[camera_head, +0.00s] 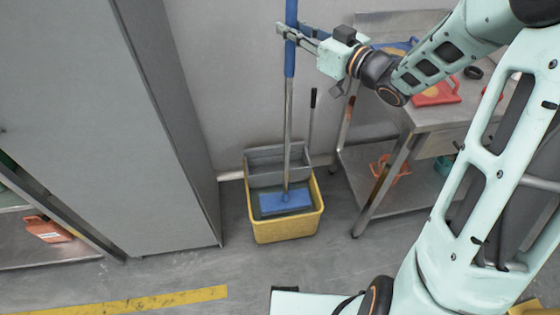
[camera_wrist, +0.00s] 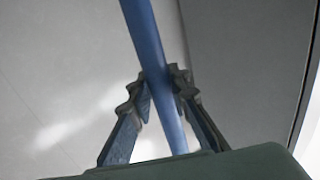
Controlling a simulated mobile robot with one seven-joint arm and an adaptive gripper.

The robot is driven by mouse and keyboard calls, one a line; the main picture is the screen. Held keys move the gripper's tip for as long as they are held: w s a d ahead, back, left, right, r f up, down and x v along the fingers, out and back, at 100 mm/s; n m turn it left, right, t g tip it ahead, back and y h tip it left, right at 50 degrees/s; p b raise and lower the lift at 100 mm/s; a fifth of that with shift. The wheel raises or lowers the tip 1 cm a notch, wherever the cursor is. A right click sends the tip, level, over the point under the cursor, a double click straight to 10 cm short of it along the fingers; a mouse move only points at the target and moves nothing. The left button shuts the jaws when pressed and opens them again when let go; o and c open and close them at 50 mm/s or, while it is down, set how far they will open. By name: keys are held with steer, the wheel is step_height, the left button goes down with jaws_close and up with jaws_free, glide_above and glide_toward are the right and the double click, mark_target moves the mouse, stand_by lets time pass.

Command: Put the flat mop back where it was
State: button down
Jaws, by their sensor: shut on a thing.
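The flat mop (camera_head: 288,120) stands nearly upright in the head view, with a blue upper handle, a grey metal lower pole and a flat blue head (camera_head: 285,201). The head is inside the yellow bucket (camera_head: 289,231); I cannot tell whether it touches the bottom. My gripper (camera_head: 284,32) is shut on the blue part of the handle, high above the bucket. In the wrist view, the blue handle (camera_wrist: 147,40) runs between the two fingers of my gripper (camera_wrist: 162,85).
A grey wringer (camera_head: 278,165) sits at the back of the bucket. A tall grey cabinet (camera_head: 110,120) stands to the left. A metal table (camera_head: 425,118) with a lower shelf holds several items on the right. The floor in front of the bucket is clear.

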steer(key=b, duration=0.8)
glide_above(292, 99)
steer(key=x, duration=0.2)
step_height(292, 99, down, 10)
steer(key=shift+r, duration=0.1)
step_height(292, 99, down, 10)
steer(key=b, duration=0.3)
steer(key=shift+r+b, duration=0.2)
steer(key=shift+b, duration=0.1)
steer(key=shift+f, duration=0.15)
steer(key=c, duration=2.2)
jaws_free()
steer(key=shift+f, duration=0.1)
steer(key=shift+c, duration=0.2)
steer(key=o, duration=0.4)
steer(key=shift+s, duration=0.1)
